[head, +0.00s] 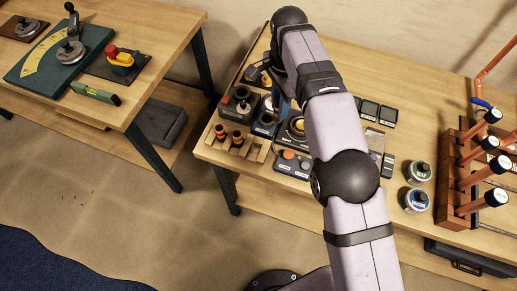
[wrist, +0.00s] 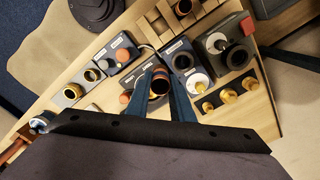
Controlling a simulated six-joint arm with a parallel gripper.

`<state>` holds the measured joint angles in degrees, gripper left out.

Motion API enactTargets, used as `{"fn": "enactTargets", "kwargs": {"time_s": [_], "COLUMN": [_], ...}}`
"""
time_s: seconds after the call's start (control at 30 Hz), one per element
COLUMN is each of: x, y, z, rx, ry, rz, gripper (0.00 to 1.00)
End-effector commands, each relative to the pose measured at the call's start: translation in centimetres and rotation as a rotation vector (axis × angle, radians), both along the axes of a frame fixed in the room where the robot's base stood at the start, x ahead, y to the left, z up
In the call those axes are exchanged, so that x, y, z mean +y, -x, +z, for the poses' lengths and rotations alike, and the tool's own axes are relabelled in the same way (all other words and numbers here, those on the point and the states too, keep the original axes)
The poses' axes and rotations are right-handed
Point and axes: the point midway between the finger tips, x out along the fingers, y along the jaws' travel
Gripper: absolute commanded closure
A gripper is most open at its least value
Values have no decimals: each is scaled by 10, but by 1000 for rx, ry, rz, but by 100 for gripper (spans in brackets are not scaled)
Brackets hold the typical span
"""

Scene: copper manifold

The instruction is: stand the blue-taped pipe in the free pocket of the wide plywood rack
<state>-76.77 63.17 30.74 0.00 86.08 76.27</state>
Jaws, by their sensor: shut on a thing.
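My gripper (wrist: 160,95) has two blue fingers closed on a round, copper-rimmed pipe (wrist: 160,82), seen nearly end-on in the wrist view. I cannot make out blue tape on it. In the head view my arm hides the held pipe and most of the gripper. The light plywood rack (head: 259,154) stands at the table's front left edge; two copper pieces (head: 237,138) stand in its left part, and slots to the right look empty. In the wrist view the rack (wrist: 146,33) is at the top, beyond the gripper and apart from it.
Several fixtures crowd round the rack, including a grey-green box (head: 242,100) and a block with orange and grey knobs (head: 292,160). Two tins (head: 418,171) stand to the right. A brown rack (head: 447,180) of tall copper pipes stands at far right. A second table (head: 165,60) is at left.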

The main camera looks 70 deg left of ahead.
Motion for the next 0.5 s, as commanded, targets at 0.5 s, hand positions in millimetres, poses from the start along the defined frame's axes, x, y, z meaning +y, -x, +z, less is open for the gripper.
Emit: {"fn": "enactTargets", "kwargs": {"time_s": [0.5], "x": [-12], "y": [77], "z": [-10], "rx": [0], "ry": [-1], "rz": [188], "gripper": [100]}}
